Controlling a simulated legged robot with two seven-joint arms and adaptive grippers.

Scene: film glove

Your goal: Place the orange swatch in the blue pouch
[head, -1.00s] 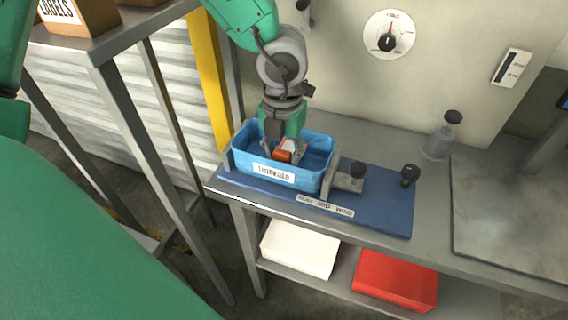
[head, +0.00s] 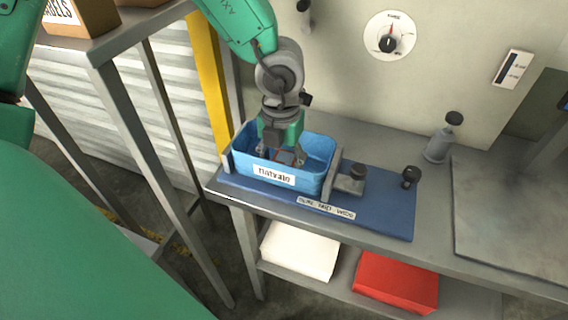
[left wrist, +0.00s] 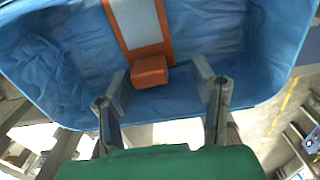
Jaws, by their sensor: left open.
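The blue pouch (head: 321,150) is a soft, open-topped holder with a white label on its front, standing between grey end plates. My left gripper (head: 283,160) points down into it with its fingers apart. In the left wrist view the orange swatch (left wrist: 150,72), with a pale panel and a thick orange end block, lies inside the pouch (left wrist: 75,55). Its block shows between and just beyond the open fingertips of the gripper (left wrist: 160,78); I see no grip on it. The pouch wall hides most of the swatch in the head view. My right gripper is not in view.
The pouch stands on a blue base board (head: 375,212) with a black-knobbed clamp (head: 350,180) at its right. A grey bottle (head: 439,145) stands behind. White (head: 300,248) and red (head: 396,280) boxes sit on the lower shelf. A yellow post (head: 208,80) stands left.

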